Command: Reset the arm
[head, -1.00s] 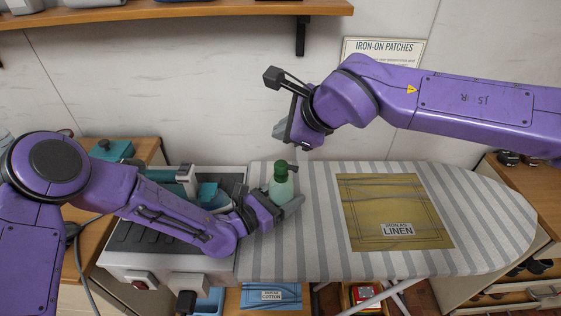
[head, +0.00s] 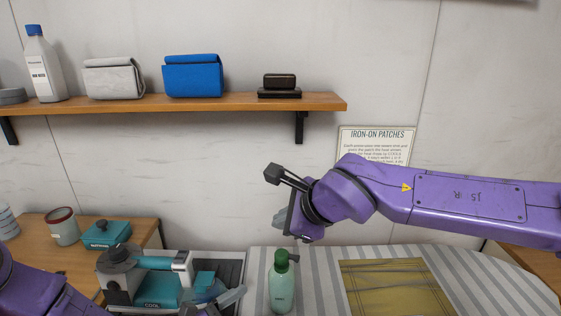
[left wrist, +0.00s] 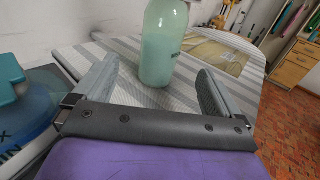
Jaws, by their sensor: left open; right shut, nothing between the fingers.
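My right gripper (head: 281,221) hangs above the back edge of the ironing board (head: 320,262), shut and empty. It is small and partly hidden behind its wrist. A green spray bottle (head: 282,287) stands upright on the board, below the right gripper and apart from it. My left gripper (left wrist: 158,88) is open in the left wrist view, its fingers wide apart. The bottle (left wrist: 163,45) stands just beyond and between the fingertips there, not gripped. In the head view most of the left arm is below the frame.
A steam iron (head: 150,285) marked COOL stands left of the bottle. A gold cloth (head: 395,288) lies on the board. A wall shelf (head: 200,103) holds a white bottle (head: 43,65), a blue pouch (head: 192,76) and other items. A teal box (head: 105,235) sits on the side table.

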